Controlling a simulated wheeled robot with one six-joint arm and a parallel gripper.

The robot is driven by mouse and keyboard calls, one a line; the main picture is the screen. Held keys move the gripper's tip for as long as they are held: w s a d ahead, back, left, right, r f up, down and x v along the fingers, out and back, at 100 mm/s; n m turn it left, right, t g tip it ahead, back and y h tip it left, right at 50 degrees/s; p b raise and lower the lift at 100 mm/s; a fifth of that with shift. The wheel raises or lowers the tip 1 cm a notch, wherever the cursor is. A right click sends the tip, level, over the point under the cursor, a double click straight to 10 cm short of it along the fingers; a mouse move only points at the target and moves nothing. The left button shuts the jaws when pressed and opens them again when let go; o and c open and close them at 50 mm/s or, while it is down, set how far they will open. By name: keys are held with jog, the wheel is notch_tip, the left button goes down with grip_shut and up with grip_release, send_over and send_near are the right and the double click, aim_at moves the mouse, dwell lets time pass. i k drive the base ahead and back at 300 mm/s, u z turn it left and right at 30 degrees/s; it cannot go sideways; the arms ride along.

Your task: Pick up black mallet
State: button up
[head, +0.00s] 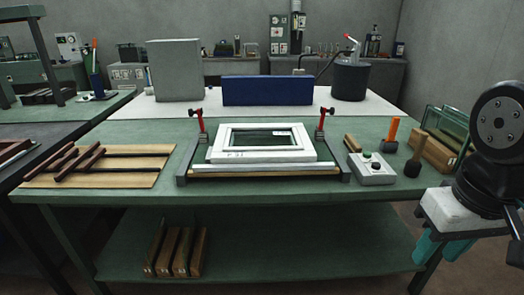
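The black mallet (413,167) is at the right end of the green workbench. My gripper (441,249) is at the lower right, in front of the bench's right edge and below the mallet in the picture. Its two teal fingers point down and stand apart, with nothing seen between them. It is clear of the mallet.
An orange-handled tool (391,133) and a grey control box (372,169) are left of the mallet. A wooden block (432,154) and a green wire rack (447,128) are to its right. A white frame (265,143) sits in a clamping jig mid-bench.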

aim_at(413, 167)
jog(key=z, duration=0.65)
jog(key=i, duration=0.65)
jog(key=z, duration=0.6)
jog(key=i, duration=0.6)
jog(key=u, duration=0.1)
